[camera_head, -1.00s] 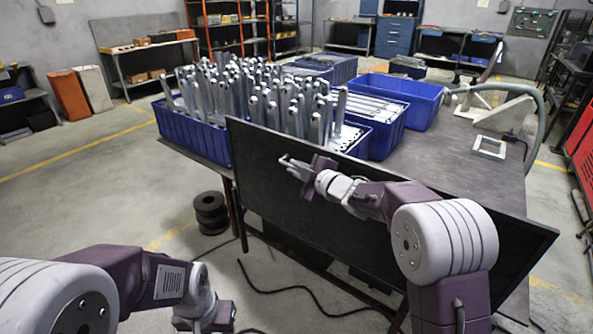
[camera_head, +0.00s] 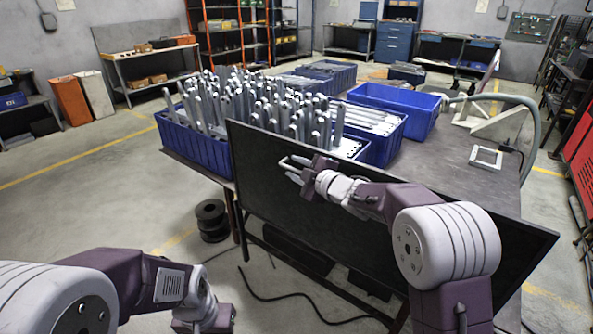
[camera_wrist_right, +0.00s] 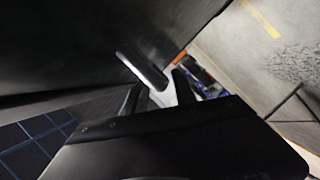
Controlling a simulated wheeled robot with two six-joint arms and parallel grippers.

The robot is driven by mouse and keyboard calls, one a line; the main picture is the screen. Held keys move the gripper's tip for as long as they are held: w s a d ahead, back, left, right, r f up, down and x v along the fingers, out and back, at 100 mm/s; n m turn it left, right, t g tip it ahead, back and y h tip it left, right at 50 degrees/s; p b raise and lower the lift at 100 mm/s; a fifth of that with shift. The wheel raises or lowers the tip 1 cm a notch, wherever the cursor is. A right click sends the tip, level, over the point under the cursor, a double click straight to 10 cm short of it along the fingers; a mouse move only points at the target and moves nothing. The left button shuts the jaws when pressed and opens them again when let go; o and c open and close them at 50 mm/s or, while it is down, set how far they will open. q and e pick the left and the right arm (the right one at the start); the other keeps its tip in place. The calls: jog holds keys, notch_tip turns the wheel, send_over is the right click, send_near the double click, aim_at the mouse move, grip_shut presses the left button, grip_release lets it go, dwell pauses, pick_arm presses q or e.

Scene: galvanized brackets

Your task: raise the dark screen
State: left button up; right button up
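The dark screen (camera_head: 400,235) is a large black panel standing tilted in front of the table, its top edge sloping down to the right. In the right wrist view its dark face (camera_wrist_right: 70,45) fills the upper left. My right gripper (camera_head: 293,170) is in front of the screen near its upper left part. In the right wrist view its two dark fingers (camera_wrist_right: 158,85) stand apart, with a pale bar (camera_wrist_right: 143,70) close to their tips. I cannot tell whether they touch it. My left gripper (camera_head: 205,320) is low at the bottom edge, partly cut off, away from the screen.
The table (camera_head: 462,165) behind the screen carries blue bins (camera_head: 195,145) of upright galvanized brackets, an empty blue bin (camera_head: 415,112) and a white square frame (camera_head: 486,158). Black rings (camera_head: 211,220) are stacked on the floor. A black cable lies below the screen. The floor at left is open.

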jog(key=shift+f, duration=0.15)
jog(key=shift+s+d, duration=0.1)
jog(key=shift+s, duration=0.05)
jog(key=v, duration=0.8)
jog(key=shift+s+d+r, duration=0.2)
jog(key=shift+s, duration=0.1)
